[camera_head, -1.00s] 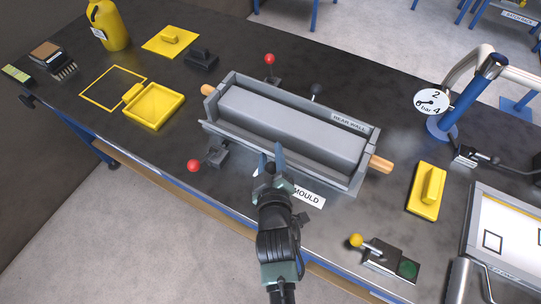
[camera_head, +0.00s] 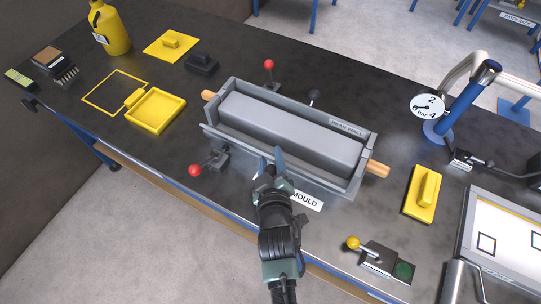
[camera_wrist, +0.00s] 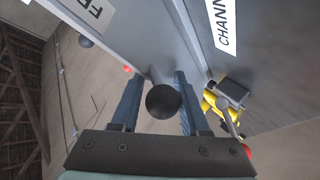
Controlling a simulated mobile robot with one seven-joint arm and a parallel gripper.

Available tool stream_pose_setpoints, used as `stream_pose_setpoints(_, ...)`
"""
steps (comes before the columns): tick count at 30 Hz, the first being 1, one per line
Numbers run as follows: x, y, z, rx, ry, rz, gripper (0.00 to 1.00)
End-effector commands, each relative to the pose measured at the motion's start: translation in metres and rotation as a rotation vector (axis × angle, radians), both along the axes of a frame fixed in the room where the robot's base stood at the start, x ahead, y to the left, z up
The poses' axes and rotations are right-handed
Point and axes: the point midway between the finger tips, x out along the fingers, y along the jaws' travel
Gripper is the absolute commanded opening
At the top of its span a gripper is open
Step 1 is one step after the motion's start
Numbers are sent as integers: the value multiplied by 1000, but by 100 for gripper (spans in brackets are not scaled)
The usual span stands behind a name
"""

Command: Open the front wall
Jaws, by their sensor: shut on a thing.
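The grey mould (camera_head: 362,150) sits mid-table, a long trough with a raised grey block inside and a rear wall labelled "REAR WALL". Its front wall (camera_head: 325,183) runs along the near side, and I cannot tell its exact tilt. My gripper (camera_head: 269,163) is at the middle of the front wall. In the wrist view its fingers (camera_wrist: 160,98) are shut around a round black knob (camera_wrist: 163,102) on a grey stem. In the head view my gripper hides the knob.
A red-knobbed clamp lever (camera_head: 195,170) stands left of my gripper, near the front edge. A yellow tray (camera_head: 158,122) lies farther left. A yellow-knobbed lever box (camera_head: 380,258) and a yellow handled block (camera_head: 422,195) are at the right. Another red-knobbed lever (camera_head: 268,66) stands behind the mould.

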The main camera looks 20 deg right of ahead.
Motion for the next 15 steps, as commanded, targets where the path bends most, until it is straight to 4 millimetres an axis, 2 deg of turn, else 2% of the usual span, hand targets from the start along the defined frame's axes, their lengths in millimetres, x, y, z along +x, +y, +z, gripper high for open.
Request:
stream_pose_setpoints(1, -2, 6, -3, 22, 23, 7, 0)
stream_pose_setpoints(10, -2, 5, -8, 28, 29, 5, 0)
stream_pose_setpoints(11, -2, 5, -8, 28, 29, 5, 49)
stream_pose_setpoints(14, -2, 4, -7, 26, 27, 4, 67)
stream_pose_setpoints(15, -2, 3, -6, 24, 25, 3, 68)
